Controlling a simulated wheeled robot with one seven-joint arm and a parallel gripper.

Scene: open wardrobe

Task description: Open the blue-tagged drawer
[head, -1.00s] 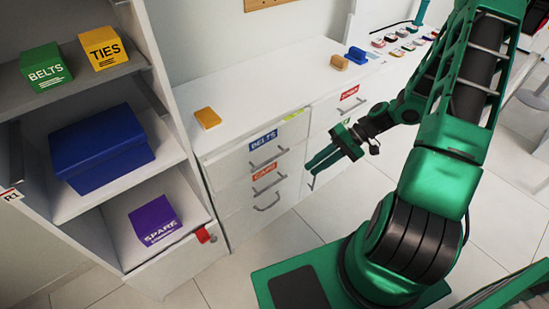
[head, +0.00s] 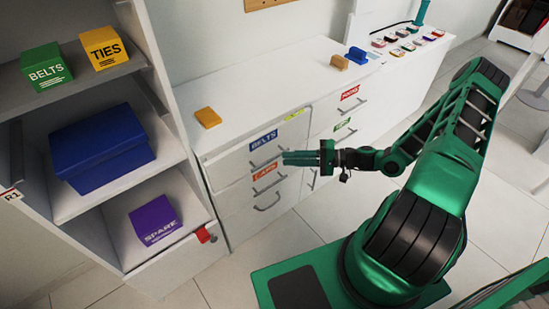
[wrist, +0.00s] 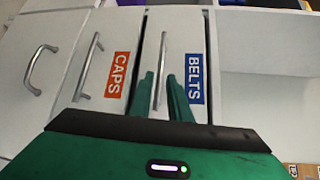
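The blue-tagged drawer (head: 240,162) is the top one in the left column of the white cabinet, with a blue BELTS tag (head: 263,140). It looks closed. Its bar handle (wrist: 162,55) shows in the wrist view, where the drawers appear turned sideways. My gripper (head: 288,158) is in front of the drawer, fingertips near the handle's right end in the head view. In the wrist view its two green fingers (wrist: 160,92) are apart, one on each side of the handle. I cannot tell whether they reach around it or stop short.
The orange-tagged CAPS drawer (head: 240,196) is directly below, with its own handle. Red-tagged (head: 350,93) and green-tagged drawers are to the right. An orange block (head: 207,117) lies on the cabinet top. The open shelf unit (head: 172,187) stands close on the left.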

